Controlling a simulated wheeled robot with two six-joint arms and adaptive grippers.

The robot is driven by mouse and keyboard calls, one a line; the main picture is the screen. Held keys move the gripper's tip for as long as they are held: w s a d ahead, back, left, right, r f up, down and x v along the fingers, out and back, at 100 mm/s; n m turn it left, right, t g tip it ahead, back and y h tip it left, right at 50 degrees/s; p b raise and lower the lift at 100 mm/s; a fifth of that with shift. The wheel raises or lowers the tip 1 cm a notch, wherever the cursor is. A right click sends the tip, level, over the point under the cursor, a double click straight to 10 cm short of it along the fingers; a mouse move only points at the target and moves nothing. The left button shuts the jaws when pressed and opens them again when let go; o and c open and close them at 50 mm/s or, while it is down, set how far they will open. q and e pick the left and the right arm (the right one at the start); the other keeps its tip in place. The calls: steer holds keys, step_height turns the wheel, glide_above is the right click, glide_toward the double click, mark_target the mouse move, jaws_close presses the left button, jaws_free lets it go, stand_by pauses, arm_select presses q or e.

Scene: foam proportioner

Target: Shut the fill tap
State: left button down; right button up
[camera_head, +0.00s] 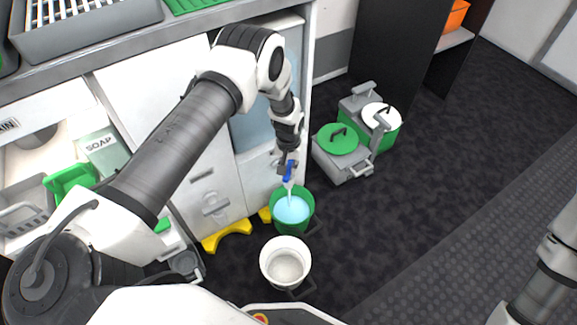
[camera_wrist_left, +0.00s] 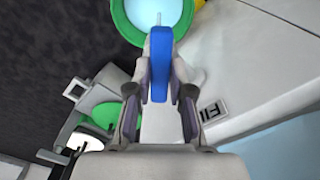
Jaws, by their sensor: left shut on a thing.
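The fill tap's blue handle (camera_head: 288,171) is at the front of the white cabinet, above a green bucket (camera_head: 276,212) of light-blue water. A thin pale stream shows between the tap and the water. My left gripper (camera_head: 287,160) is at the handle. In the left wrist view the gripper (camera_wrist_left: 160,92) is shut on the blue handle (camera_wrist_left: 160,60), with a finger on each side. The tap body is mostly hidden behind the handle and fingers. My right gripper is outside both views.
A white bucket (camera_head: 286,264) stands in front of the green one. Yellow feet (camera_head: 226,236) stick out below the cabinet. Floor farther right is clear.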

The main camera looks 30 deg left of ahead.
arm_select(q)
steer(key=m, duration=0.4)
steer(key=shift+s+f+m, duration=0.1)
steer(key=shift+s+m, duration=0.05)
steer(key=shift+m, duration=0.15)
steer(key=m, duration=0.4)
steer(key=shift+m, duration=0.3)
steer(key=c, duration=1)
jaws_free()
steer(key=shift+c, duration=0.2)
